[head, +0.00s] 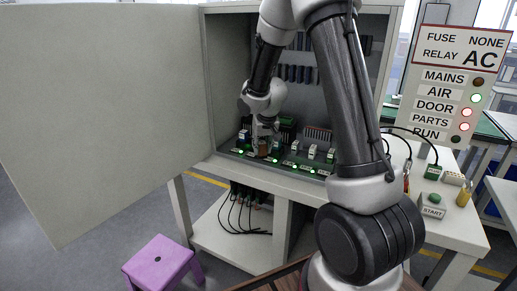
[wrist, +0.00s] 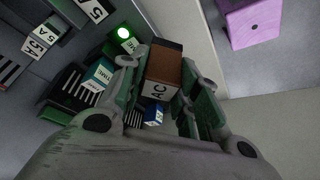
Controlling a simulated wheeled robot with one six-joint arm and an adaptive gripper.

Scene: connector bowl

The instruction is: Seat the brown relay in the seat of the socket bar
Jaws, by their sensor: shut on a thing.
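My gripper (head: 262,140) is inside the open cabinet, low over the row of parts on its floor. In the wrist view my gripper (wrist: 160,95) is shut on the brown relay (wrist: 165,68), a brown block with a dark end and a white "AC" label. The relay lies between the two green-padded fingers. The socket bar (head: 285,163) runs along the cabinet's front edge, with several lit green lamps. One lit lamp (wrist: 123,33) shows close to the relay in the wrist view. The seat under the relay is hidden, so I cannot tell whether the relay touches it.
Parts labelled "TIME" (wrist: 100,74) and "5A" (wrist: 55,32) stand beside my gripper. A blue-labelled part (wrist: 153,115) shows between the fingers. The cabinet door (head: 100,110) stands open at left. A purple stool (head: 162,263) is on the floor. A sign (head: 462,48) reads fuse NONE, relay AC.

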